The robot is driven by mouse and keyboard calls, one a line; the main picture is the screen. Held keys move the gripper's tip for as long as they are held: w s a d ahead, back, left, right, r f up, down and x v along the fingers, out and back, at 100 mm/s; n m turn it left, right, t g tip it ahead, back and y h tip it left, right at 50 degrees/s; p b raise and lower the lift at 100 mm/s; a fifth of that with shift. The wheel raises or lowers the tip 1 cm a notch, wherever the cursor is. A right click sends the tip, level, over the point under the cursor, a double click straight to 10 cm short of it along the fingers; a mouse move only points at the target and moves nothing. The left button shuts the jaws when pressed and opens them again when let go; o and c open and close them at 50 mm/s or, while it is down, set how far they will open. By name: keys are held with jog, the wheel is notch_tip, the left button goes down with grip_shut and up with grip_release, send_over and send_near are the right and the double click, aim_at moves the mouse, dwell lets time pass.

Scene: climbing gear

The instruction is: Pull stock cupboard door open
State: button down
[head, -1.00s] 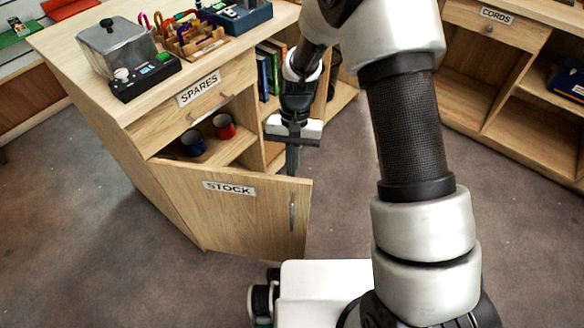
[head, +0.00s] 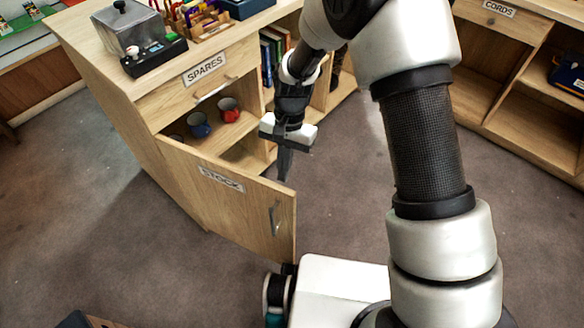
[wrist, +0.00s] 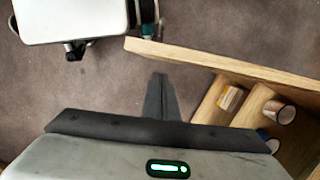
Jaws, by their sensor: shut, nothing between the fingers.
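The stock cupboard door (head: 232,205) is light wood with a STOCK label and a metal bar handle (head: 275,217). It stands swung out from the counter, hinged at its left, and the cupboard inside shows. My gripper (head: 284,178) is shut and empty at the inner side of the door, near its free edge, apart from the handle. In the wrist view the shut fingers (wrist: 160,82) point past the door's top edge (wrist: 215,62). I cannot tell whether they touch the door.
A blue mug (head: 199,125) and a red mug (head: 229,109) stand inside the cupboard. The SPARES drawer (head: 205,72) is above. Books (head: 272,55) fill a shelf beside it. My base is close to the door's free end. Open carpet lies left and right.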

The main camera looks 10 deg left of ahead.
jog(key=shift+w+r, duration=0.1)
jog(key=a+p+v, duration=0.1)
jog(key=p+v, duration=0.2)
jog(key=v, duration=1.4)
jog(key=shift+d, duration=0.45)
